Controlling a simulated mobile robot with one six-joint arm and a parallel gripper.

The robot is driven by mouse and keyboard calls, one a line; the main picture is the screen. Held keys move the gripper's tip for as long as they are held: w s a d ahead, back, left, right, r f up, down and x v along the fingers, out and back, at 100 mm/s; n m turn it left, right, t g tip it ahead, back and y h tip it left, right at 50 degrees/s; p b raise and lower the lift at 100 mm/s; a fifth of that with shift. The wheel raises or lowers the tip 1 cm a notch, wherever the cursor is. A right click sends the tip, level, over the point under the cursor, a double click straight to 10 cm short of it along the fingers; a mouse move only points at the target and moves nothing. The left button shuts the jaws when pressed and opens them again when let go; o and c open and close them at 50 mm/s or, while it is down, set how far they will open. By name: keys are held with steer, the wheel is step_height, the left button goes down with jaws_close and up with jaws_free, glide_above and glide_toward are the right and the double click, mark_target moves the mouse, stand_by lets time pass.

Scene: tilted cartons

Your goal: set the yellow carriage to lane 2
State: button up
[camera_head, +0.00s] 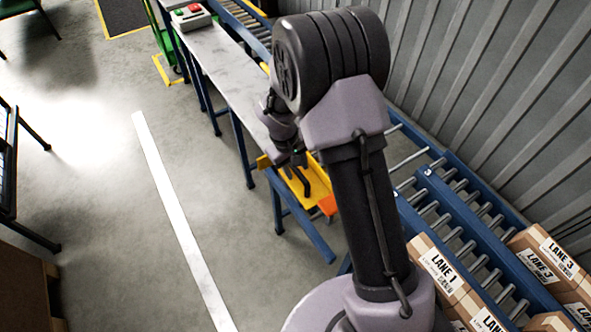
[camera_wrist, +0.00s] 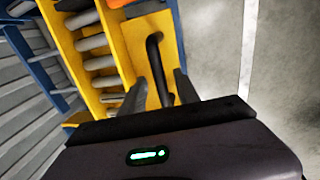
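The yellow carriage (camera_head: 317,178) sits across the blue roller conveyor, with an orange part (camera_head: 327,205) at its near right end. In the wrist view the yellow carriage (camera_wrist: 118,45) carries a black bar handle (camera_wrist: 155,55). My gripper (camera_head: 296,172) is at the carriage, over the handle. In the wrist view my gripper (camera_wrist: 163,88) has its two fingers apart, with the handle's lower part between them; they do not look closed on it. Parts of the carriage are hidden by my arm in the head view.
Cartons labelled LANE 1 (camera_head: 440,268) and LANE 3 (camera_head: 548,252) lie on the rollers at lower right. A grey metal table (camera_head: 226,70) with a red and green button box (camera_head: 190,16) stands left of the conveyor.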

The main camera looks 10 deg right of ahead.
jaws_close()
stand_by(1.4)
